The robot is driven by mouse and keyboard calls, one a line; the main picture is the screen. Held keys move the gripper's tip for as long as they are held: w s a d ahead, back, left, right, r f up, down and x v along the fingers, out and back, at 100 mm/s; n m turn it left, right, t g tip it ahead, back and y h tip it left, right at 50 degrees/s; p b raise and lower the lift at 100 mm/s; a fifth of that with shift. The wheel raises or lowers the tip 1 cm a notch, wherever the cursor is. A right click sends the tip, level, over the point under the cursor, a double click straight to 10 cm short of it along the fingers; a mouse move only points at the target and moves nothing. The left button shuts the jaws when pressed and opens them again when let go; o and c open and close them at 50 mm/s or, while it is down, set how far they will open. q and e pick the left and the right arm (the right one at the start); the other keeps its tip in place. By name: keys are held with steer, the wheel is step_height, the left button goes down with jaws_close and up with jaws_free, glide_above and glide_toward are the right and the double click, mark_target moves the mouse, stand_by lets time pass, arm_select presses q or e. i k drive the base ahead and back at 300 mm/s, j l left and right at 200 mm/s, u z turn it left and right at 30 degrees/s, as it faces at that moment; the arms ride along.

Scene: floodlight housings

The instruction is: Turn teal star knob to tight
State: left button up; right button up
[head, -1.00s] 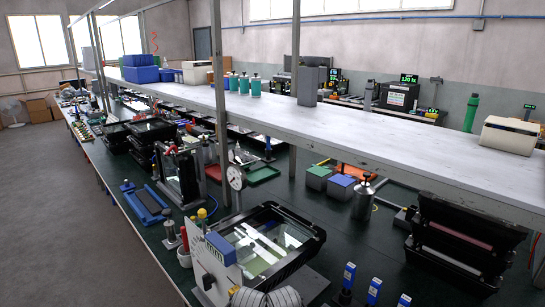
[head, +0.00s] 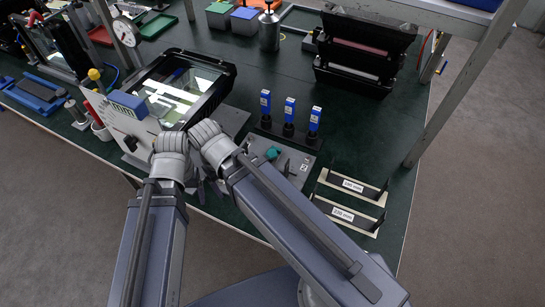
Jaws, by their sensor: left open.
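The teal star knob (head: 272,153) sits on a grey plate (head: 262,142) near the bench's front edge, just right of my right wrist. Its marking and how far it is turned are too small to read. My left gripper (head: 197,184) is open and empty, left of the knob and apart from it, partly hidden by my arms. My right arm crosses in from the lower right. Its wrist (head: 211,142) is beside the left wrist, and its fingers cannot be made out.
A black-framed floodlight housing (head: 222,92) lies behind my wrists, beside a white upright panel (head: 105,108). Several blue-topped tools (head: 289,105) stand behind the knob. Labelled holders (head: 349,186) are to its right. A shelf post (head: 460,90) stands at the right. Green bench top is clear between holders and black case.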

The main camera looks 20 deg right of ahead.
mark_target(271, 153)
steer(key=j+z, duration=0.1)
steer(key=z, duration=0.75)
